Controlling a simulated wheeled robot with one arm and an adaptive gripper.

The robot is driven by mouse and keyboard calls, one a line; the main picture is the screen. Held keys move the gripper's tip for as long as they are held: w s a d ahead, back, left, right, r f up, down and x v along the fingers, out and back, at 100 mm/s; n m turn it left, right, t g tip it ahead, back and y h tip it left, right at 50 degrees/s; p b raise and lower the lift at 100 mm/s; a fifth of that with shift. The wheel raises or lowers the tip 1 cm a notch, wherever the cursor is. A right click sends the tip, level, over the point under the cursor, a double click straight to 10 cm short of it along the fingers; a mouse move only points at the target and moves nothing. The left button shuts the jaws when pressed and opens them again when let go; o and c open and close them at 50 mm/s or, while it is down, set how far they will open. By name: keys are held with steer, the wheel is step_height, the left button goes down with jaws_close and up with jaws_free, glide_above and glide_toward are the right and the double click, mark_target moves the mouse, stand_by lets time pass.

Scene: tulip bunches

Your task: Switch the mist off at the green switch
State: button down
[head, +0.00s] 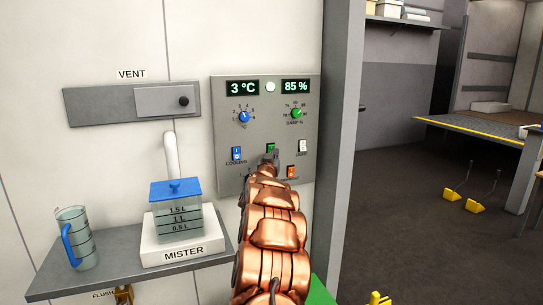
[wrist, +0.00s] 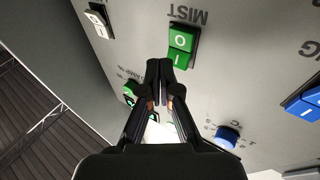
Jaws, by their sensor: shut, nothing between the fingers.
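The green switch (head: 270,147) is a rocker on the grey control panel, partly hidden by my gripper in the head view. In the wrist view, which is upside down, the green switch (wrist: 181,44) shows O and I marks beside the word MIST. My gripper (wrist: 167,66) is shut and empty, its fingertips at the I end of the switch. I cannot tell whether they touch it. In the head view my gripper (head: 271,158) covers the panel just below the switch. Which half is pressed in is not clear.
The panel also holds a blue cooling switch (head: 236,154), a white light switch (head: 303,146), an orange switch (head: 291,172), a blue knob (head: 244,116) and a green knob (head: 297,113). The mister (head: 183,253) and a jug (head: 75,240) stand on the shelf at left.

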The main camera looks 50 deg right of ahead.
steer(key=s, duration=0.1)
steer(key=s+a+r, duration=0.1)
steer(key=s+a, duration=0.1)
steer(key=shift+s+a+r+b, duration=0.1)
steer(key=shift+s+r+b, duration=0.05)
steer(key=shift+r+b, duration=0.2)
stand_by(0.6)
